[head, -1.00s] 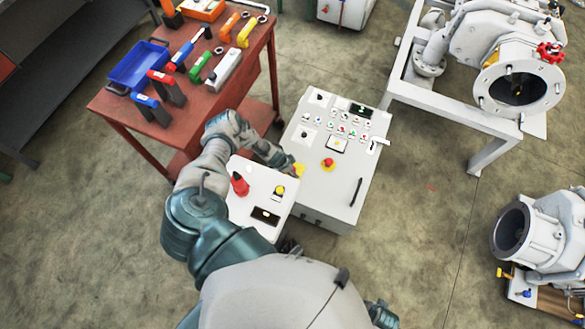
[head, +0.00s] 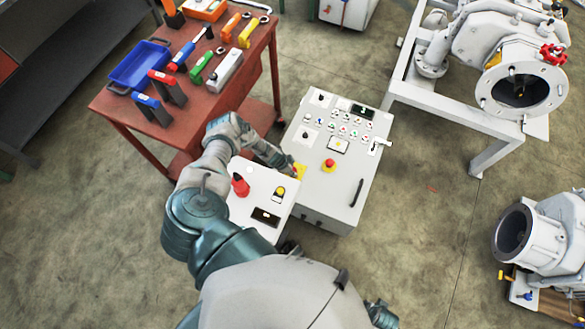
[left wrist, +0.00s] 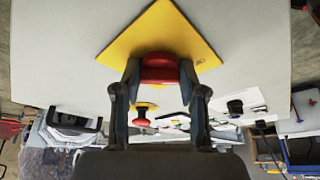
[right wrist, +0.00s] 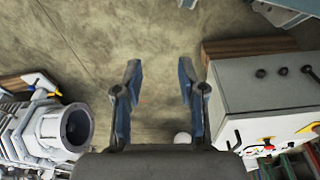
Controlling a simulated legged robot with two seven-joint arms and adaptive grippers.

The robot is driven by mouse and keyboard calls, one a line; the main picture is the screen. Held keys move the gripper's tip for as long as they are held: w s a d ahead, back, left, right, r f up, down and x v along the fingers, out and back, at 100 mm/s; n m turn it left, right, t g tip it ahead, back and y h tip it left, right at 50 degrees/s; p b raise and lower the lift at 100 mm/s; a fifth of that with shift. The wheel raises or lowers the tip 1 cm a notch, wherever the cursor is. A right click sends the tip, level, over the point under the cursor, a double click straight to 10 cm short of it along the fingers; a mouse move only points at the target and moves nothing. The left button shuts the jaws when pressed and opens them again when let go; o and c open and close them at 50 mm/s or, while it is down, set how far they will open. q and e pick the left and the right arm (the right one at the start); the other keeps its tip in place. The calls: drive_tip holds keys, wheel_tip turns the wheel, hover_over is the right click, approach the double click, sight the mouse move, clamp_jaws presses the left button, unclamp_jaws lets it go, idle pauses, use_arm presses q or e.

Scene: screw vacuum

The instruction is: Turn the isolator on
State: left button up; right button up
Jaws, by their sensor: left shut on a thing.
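The isolator is a red knob (left wrist: 160,70) on a yellow diamond plate (left wrist: 165,32), fixed to a light grey panel in the left wrist view. My left gripper (left wrist: 160,75) is shut on the red knob, with one finger at each side of it. In the head view the yellow plate (head: 300,171) shows at the left side of the grey control cabinet (head: 345,185), and my left gripper (head: 294,172) largely hides the knob. My right gripper (right wrist: 160,75) is open and empty above the floor in the right wrist view.
A red emergency button (head: 328,165) sits on the cabinet's top. A red tool table (head: 205,115) stands at the left and pump machinery (head: 510,85) at the right.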

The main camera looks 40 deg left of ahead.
use_arm(q)
drive_tip(key=shift+w+a+r, duration=0.15)
drive_tip(key=shift+w+r, duration=0.05)
drive_tip(key=shift+w, duration=0.15)
use_arm(e)
drive_tip(key=shift+s+a+r, duration=0.1)
drive_tip(key=shift+a+r, duration=0.05)
drive_tip(key=shift+a, duration=0.3)
use_arm(q)
drive_tip(key=shift+d, duration=0.2)
use_arm(e)
drive_tip(key=shift+d, duration=0.2)
